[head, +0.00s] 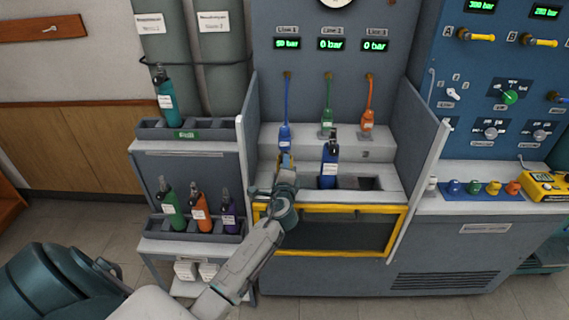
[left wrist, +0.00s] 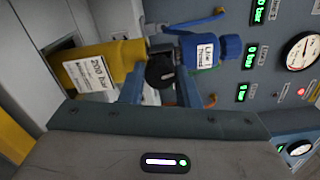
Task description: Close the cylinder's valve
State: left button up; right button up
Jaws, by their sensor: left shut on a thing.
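A yellow cylinder (left wrist: 105,62) with a "200 bar" label fills the left of the left wrist view, lying sideways in that picture. At its neck is a black valve knob (left wrist: 160,72). A blue connector (left wrist: 230,47) with a "Line 1" tag is at the cylinder's valve end, on the blue hose (head: 287,100). My left gripper (left wrist: 160,90) is shut on the knob, one finger on each side. In the head view my left gripper (head: 286,172) hides most of this cylinder. My right gripper is not in view.
A blue cylinder (head: 329,172) stands to the right in the bench. Side panels (head: 421,180) flank the bay, with a yellow-framed window (head: 335,208) below. Racks with several bottles (head: 170,207) stand left. The Line 1 display (head: 287,44) is lit; Lines 2 and 3 read 0 bar.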

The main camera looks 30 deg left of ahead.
pick_arm(q)
jog(key=shift+m+p, duration=0.45)
jog(key=shift+m, duration=0.65)
jog(key=shift+f, duration=0.1)
jog(key=o, duration=1)
jog(key=b+v, duration=0.2)
jog(key=v, duration=0.8)
jog(key=shift+s+d, duration=0.2)
jog(key=shift+s, duration=0.15)
